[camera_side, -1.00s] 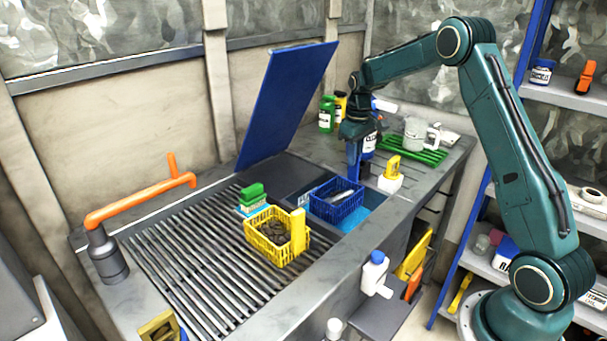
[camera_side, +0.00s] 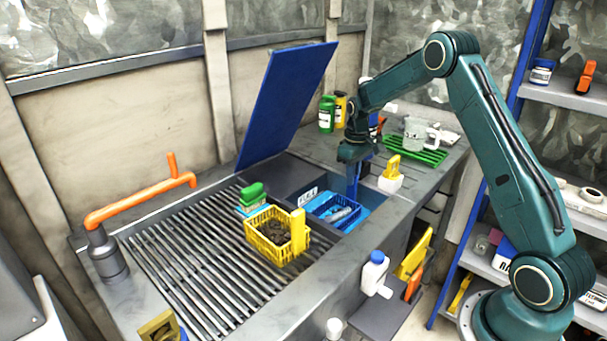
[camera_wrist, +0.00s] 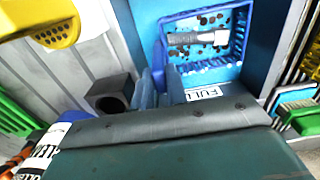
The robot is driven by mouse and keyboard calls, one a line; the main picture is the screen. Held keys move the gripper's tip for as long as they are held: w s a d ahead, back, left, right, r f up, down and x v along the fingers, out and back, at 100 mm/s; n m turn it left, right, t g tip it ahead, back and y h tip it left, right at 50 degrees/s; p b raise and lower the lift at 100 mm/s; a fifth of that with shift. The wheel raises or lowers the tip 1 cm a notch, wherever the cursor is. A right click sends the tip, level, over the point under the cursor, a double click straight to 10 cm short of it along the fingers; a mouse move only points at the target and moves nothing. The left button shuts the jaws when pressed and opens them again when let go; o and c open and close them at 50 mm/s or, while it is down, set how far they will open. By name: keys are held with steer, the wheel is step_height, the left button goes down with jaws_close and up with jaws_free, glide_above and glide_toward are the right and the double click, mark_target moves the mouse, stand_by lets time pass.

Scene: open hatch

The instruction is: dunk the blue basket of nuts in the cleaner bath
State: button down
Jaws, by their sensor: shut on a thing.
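The blue basket (camera_side: 346,222) sits low in the open bath (camera_side: 372,203), its body largely down in the blue liquid. A grey metal piece and dark small parts show inside it. The wrist view shows the basket (camera_wrist: 242,45) from above, with light blue liquid around the parts. My gripper (camera_side: 353,163) is shut on the basket's upright blue handle, at the bath's far right side. The fingertips are partly hidden in both views. The blue hatch lid (camera_side: 288,100) stands open behind the bath.
A yellow basket (camera_side: 260,243) of dark parts stands on the slatted drainboard (camera_side: 190,265), left of the bath. A green-handled brush (camera_side: 252,194) lies behind it. A FULL label (camera_side: 308,196) marks the bath.

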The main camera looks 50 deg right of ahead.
steer(key=shift+f, duration=1.1)
steer(key=shift+r, duration=0.15)
steer(key=shift+r, duration=1.2)
steer(key=shift+f, duration=0.1)
steer(key=shift+f, duration=1.3)
steer(key=shift+r, duration=0.1)
